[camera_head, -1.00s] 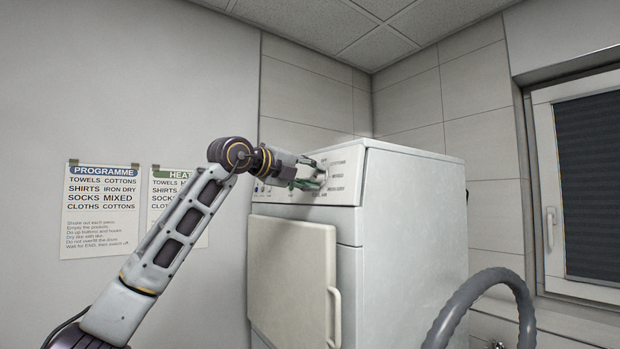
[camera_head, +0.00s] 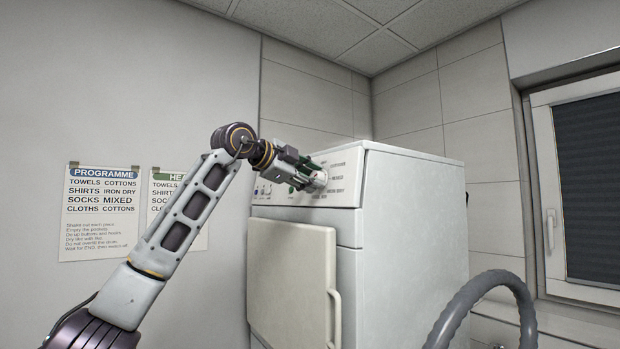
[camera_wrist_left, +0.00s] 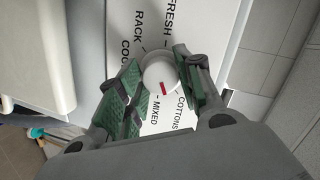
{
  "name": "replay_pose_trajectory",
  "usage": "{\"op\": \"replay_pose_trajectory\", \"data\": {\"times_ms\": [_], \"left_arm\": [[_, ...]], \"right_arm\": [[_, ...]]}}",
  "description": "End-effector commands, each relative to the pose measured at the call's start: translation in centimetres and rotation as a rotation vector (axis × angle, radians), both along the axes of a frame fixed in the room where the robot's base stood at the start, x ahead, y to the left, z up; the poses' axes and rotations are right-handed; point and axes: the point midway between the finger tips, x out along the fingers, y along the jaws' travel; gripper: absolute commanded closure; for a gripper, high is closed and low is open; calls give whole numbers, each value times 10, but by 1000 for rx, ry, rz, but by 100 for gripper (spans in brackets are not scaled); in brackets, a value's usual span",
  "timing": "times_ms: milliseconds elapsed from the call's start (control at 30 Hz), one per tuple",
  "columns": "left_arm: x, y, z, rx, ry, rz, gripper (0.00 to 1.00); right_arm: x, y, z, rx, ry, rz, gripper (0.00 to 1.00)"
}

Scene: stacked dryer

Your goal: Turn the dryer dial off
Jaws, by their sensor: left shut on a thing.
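The dryer (camera_head: 405,220) is a white machine with a control panel (camera_head: 345,180) along its top front. The dial (camera_wrist_left: 160,75) is a round white knob with a red mark, seen in the left wrist view among printed words such as FRESH, RACK, COTTONS and MIXED. The red mark points toward the lower edge of that view, near MIXED and COTTONS. My left gripper (camera_head: 312,180) is at the panel, its green-padded fingers on both sides of the dial, shut on it. In the head view the gripper hides part of the dial. My right gripper is out of view.
The dryer door (camera_head: 290,275) is below the panel, with a handle (camera_head: 334,318) at its right edge. Small buttons (camera_head: 262,191) are on the panel's left. Programme posters (camera_head: 100,210) hang on the left wall. A grey hose (camera_head: 480,300) curves at lower right.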

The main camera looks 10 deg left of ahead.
Motion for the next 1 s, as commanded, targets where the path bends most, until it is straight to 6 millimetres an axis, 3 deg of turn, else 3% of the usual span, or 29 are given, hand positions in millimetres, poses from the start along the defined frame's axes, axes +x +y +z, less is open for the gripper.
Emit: {"op": "replay_pose_trajectory", "data": {"times_ms": [1000], "left_arm": [[1,1,-2,-679,582,159,88]], "right_arm": [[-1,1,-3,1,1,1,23]]}}
